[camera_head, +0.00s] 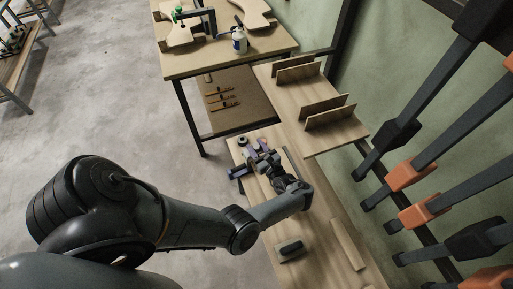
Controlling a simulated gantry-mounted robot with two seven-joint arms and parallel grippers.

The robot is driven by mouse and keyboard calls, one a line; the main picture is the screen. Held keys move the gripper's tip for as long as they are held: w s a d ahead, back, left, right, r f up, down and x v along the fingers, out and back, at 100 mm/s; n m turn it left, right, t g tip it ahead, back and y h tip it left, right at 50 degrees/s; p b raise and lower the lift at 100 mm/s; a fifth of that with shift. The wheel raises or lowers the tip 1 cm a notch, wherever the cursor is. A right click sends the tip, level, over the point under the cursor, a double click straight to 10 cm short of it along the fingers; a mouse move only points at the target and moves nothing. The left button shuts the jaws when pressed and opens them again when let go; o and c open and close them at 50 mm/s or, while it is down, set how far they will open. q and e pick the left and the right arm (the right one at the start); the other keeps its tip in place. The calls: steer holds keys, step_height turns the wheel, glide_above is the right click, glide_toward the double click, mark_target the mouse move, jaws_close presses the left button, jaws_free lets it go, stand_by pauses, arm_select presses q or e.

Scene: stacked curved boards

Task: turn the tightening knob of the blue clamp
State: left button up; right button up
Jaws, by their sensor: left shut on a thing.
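My left arm comes in from the lower left, and its gripper (266,160) is over the wooden bench (318,215). There it is shut on part of a blue-purple clamp (238,172), whose pieces show beside and behind the fingers. The fingers and wrist cover much of the clamp, and I cannot make out its tightening knob. My right gripper is not in view.
A dark oblong block (291,248) lies on the bench near a wooden strip (348,244). Upright boards (325,108) stand on a raised shelf beyond. Orange-and-dark clamps (408,173) are at right.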

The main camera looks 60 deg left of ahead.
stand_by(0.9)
arm_select(q)
steer(key=o, duration=1)
steer(key=shift+c, duration=0.2)
